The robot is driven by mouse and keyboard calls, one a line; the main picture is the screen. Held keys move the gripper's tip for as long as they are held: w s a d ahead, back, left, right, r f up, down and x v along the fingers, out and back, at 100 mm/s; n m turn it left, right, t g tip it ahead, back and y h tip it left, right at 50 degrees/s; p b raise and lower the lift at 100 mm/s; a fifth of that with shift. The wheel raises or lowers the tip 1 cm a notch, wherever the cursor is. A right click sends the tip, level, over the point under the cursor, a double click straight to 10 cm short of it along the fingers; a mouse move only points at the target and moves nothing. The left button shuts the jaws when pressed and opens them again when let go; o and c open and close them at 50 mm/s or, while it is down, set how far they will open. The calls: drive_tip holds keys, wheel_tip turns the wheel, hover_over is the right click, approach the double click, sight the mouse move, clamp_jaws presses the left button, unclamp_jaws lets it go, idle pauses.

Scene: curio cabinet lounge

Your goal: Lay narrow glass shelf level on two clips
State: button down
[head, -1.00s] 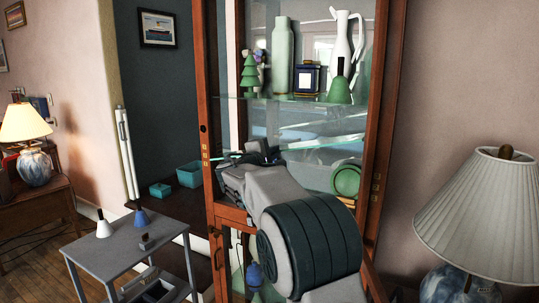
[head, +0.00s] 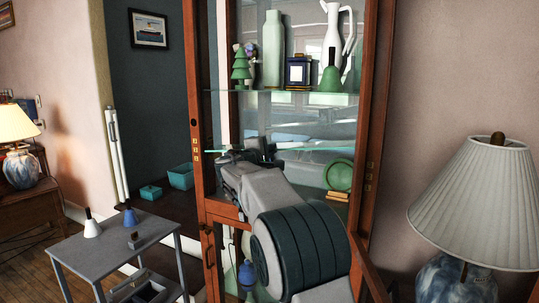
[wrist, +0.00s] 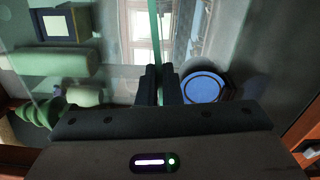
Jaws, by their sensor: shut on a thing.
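The narrow glass shelf (head: 312,149) shows as a thin pale-green edge inside the tall wooden cabinet, below the fixed upper shelf. It looks close to level. My gripper (head: 245,156) reaches into the cabinet and is shut on it near its left part. In the wrist view the shelf (wrist: 154,35) is a green edge-on strip running away between the two dark fingertips (wrist: 159,72). Small brass clips (head: 195,156) sit on the left post, and others (head: 372,180) on the right post. I cannot tell whether the shelf touches any clip.
The upper glass shelf (head: 290,98) holds a green vase (head: 274,50), a white pitcher (head: 335,40), a framed piece (head: 299,71), a green bell (head: 331,75) and a small tree (head: 240,66). A grey cart (head: 115,250) and lamp (head: 480,200) flank the cabinet.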

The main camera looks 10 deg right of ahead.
drive_tip(key=shift+m, duration=0.8)
drive_tip(key=f+b, duration=0.1)
drive_tip(key=b, duration=0.1)
drive_tip(key=w+f+b, duration=0.1)
drive_tip(key=f+b, duration=0.1)
drive_tip(key=d+f+b, duration=0.1)
drive_tip(key=b, duration=0.1)
drive_tip(key=shift+w+d+f+b, duration=0.1)
drive_tip(key=shift+w+f+b, duration=0.05)
drive_tip(key=shift+f+b, duration=0.2)
drive_tip(key=shift+f+b, duration=0.3)
drive_tip(key=shift+f, duration=0.05)
idle(0.4)
drive_tip(key=c, duration=1.5)
unclamp_jaws()
drive_tip(key=b+v, duration=0.1)
drive_tip(key=v, duration=1.3)
drive_tip(key=shift+b, duration=0.3)
